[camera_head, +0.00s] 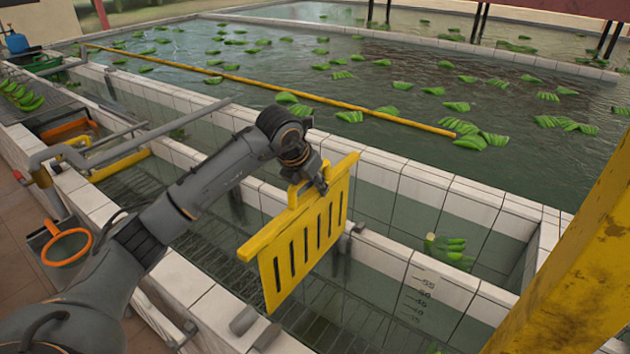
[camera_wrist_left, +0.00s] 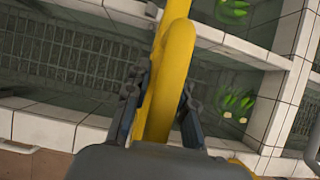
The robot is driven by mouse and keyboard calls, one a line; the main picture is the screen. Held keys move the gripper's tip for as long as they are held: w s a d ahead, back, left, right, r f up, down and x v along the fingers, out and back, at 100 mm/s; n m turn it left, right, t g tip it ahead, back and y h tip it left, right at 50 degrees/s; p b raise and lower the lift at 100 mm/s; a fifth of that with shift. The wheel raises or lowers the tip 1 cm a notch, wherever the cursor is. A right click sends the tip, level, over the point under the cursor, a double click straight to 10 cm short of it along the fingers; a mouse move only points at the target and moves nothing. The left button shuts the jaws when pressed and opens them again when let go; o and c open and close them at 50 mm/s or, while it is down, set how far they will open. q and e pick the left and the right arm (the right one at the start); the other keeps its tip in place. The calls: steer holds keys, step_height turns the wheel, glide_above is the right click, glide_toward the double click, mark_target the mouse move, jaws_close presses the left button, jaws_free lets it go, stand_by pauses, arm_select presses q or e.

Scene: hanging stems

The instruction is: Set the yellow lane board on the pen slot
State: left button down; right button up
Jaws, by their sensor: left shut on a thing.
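The yellow lane board (camera_head: 303,240) is a slotted panel with a loop handle on top. It hangs tilted over the narrow tiled channel in the head view. My left gripper (camera_head: 310,182) is shut on its handle, which also shows between the fingers in the left wrist view (camera_wrist_left: 171,75). The board hides part of the channel behind it. Grey stub fittings stand on the channel walls, one beyond the board (camera_head: 352,230) and one near its lower corner (camera_head: 243,320); I cannot tell whether they form the pen slot. My right gripper is not in view.
White tiled walls (camera_head: 425,185) divide the water pens. Green banana bunches (camera_head: 450,250) float in the pen at right. A yellow post (camera_head: 575,265) stands at the right edge. A yellow boom (camera_head: 280,92) lies across the large pool. Grey pipes (camera_head: 140,135) run at left.

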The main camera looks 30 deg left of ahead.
arm_select(q)
steer(key=b, duration=0.2)
glide_above(315, 263)
steer(key=shift+w+a+f, duration=0.1)
steer(key=shift+w+f, duration=0.1)
steer(key=shift+f, duration=0.95)
steer(key=shift+w+a+f, duration=0.1)
steer(key=shift+w+f, duration=0.1)
steer(key=shift+f, duration=0.9)
steer(key=shift+f+b, duration=2.2)
steer(key=shift+f, duration=1.55)
steer(key=shift+f+b, duration=2.6)
steer(key=shift+f, duration=2)
steer(key=shift+f+b, duration=1.15)
steer(key=shift+f, duration=0.4)
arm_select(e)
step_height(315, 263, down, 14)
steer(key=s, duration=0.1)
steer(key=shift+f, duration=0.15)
arm_select(q)
steer(key=shift+f+b, duration=0.35)
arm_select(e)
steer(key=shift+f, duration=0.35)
arm_select(q)
jaws_free()
steer(key=shift+s, duration=0.1)
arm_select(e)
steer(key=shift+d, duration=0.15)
